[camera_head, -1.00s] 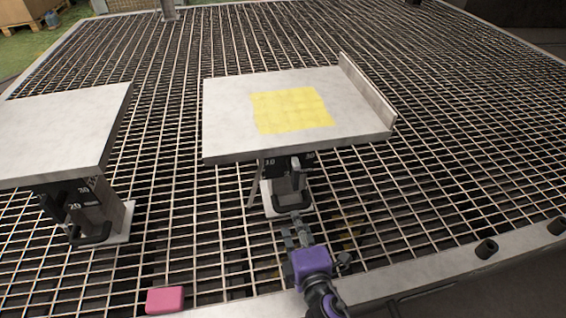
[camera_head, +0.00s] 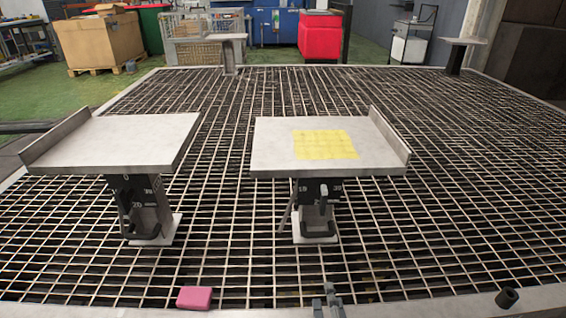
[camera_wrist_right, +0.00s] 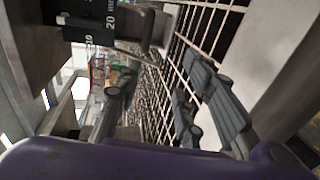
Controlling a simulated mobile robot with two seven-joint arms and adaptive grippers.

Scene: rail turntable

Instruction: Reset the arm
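My right gripper (camera_head: 328,298) shows only by its grey fingers at the bottom edge of the head view. It is in front of the right stand and apart from it. In the right wrist view the two fingers (camera_wrist_right: 160,104) are spread, with nothing between them. The right stand (camera_head: 315,222) carries a light plate (camera_head: 270,152) with a yellow square (camera_head: 325,145) on it. Its dark scale and handle face me. My left gripper is not in view.
A second stand (camera_head: 150,215) with a light plate (camera_head: 130,135) is at left. A pink block (camera_head: 194,297) lies at the near edge of the grating (camera_head: 450,220). A dark cylinder (camera_head: 507,298) is at the near right. Crates and bins stand far behind.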

